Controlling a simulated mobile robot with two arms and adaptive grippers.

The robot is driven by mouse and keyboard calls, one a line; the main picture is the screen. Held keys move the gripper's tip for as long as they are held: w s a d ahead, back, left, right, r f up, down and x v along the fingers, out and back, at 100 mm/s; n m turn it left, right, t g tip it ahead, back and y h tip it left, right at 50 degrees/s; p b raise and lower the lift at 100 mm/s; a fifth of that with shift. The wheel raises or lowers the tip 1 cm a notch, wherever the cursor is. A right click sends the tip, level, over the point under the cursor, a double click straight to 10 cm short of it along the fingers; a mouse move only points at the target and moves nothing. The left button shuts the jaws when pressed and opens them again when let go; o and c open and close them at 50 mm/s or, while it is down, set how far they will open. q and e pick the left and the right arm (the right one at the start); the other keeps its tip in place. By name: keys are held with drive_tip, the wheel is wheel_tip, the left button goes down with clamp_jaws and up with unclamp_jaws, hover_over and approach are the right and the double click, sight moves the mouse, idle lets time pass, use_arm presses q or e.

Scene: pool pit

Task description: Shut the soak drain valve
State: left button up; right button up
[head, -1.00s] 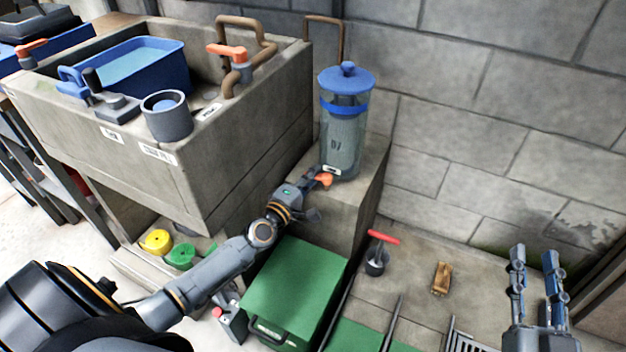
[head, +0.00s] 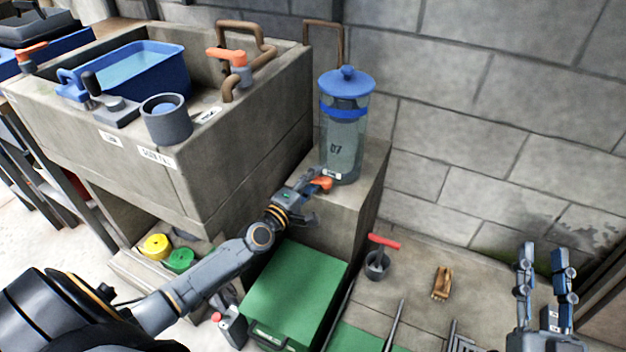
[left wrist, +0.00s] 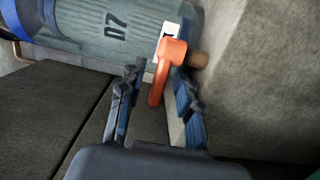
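A clear canister (head: 346,145) marked D7, with a blue lid and blue band, stands on a concrete ledge. An orange valve lever (head: 322,183) sits low at its front, by a small white label. My left gripper (left wrist: 158,82) is open, with one finger on each side of the handle. In the head view the left gripper (head: 310,195) partly hides the lever. My right gripper (head: 544,255) is open and empty at the lower right.
A concrete sink (head: 235,150) with a blue tub (head: 135,68) and another orange lever (head: 228,55) stands to the left. A green box (head: 297,295) lies below my left arm. A red-handled item (head: 384,242) and a brown block (head: 441,283) are on the floor.

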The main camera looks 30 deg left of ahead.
use_arm(q)
drive_tip(key=s+a, duration=0.1)
drive_tip(key=s, duration=1.1)
